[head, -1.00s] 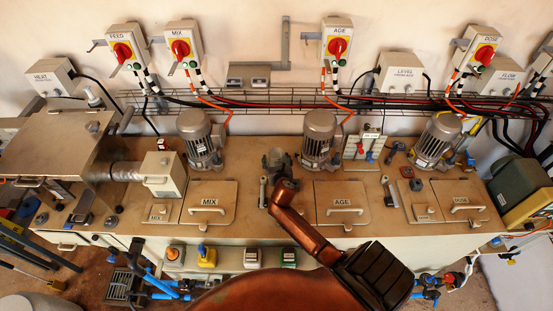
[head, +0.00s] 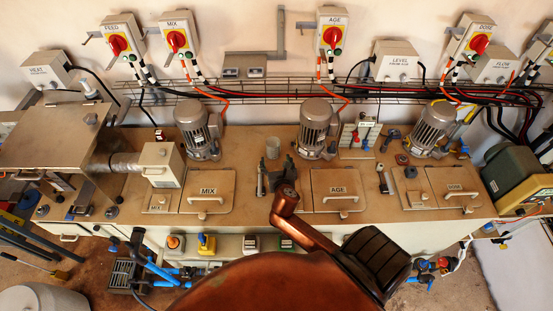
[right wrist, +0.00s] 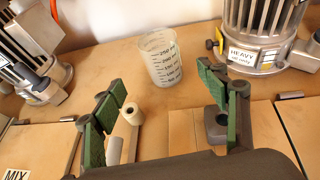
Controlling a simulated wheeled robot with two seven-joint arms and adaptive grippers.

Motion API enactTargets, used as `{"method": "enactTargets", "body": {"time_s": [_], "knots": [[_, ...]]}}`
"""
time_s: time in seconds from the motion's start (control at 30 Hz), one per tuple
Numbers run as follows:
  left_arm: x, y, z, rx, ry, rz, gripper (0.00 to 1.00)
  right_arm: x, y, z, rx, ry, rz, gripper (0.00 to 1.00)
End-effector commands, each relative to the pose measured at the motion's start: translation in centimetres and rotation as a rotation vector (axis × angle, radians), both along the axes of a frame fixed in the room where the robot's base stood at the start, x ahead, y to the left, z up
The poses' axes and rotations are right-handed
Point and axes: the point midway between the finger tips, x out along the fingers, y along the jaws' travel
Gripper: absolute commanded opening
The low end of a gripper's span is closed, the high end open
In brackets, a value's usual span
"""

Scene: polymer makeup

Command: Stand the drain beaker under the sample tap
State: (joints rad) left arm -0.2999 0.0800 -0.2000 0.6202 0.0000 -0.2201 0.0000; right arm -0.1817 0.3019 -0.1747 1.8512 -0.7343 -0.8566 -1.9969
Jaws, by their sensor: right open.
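The drain beaker (head: 272,147) is a translucent cup with dark volume marks. It stands upright on the bench top between two motors, and also shows in the right wrist view (right wrist: 163,60). My right gripper (head: 284,170) is just nearer and slightly right of it. In the right wrist view its green-padded fingers (right wrist: 160,82) are spread, empty, with the beaker beyond their tips and not touched. I cannot tell for sure which fitting is the sample tap; a small blue-handled one (head: 366,144) stands behind the AGE hatch. My left gripper is out of view.
A pale capped post (right wrist: 128,110) stands near the left finger. The motor marked HEAVY (right wrist: 262,35) is right of the beaker. MIX (head: 208,190) and AGE (head: 338,190) hatches flank the gripper. Blue valves (head: 425,268) hang below the bench front.

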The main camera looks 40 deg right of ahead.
Motion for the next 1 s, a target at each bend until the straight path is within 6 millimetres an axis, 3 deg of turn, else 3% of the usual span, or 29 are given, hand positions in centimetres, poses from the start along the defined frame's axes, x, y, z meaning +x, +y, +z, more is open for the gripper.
{"method": "enactTargets", "body": {"time_s": [0.1,0.23,0.8,1.0], "knots": [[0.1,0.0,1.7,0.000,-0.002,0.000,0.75,1.6,-0.6,0.0,-0.014,0.004,0.008,0.68],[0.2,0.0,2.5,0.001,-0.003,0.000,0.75,2.7,-1.6,-0.8,-0.016,0.005,0.002,0.68],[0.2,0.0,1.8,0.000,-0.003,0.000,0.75,7.9,-5.3,-3.8,-0.011,0.002,-0.002,0.68],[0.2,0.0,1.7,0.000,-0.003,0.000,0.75,8.8,-5.9,-4.2,-0.010,0.002,0.000,0.68]]}}
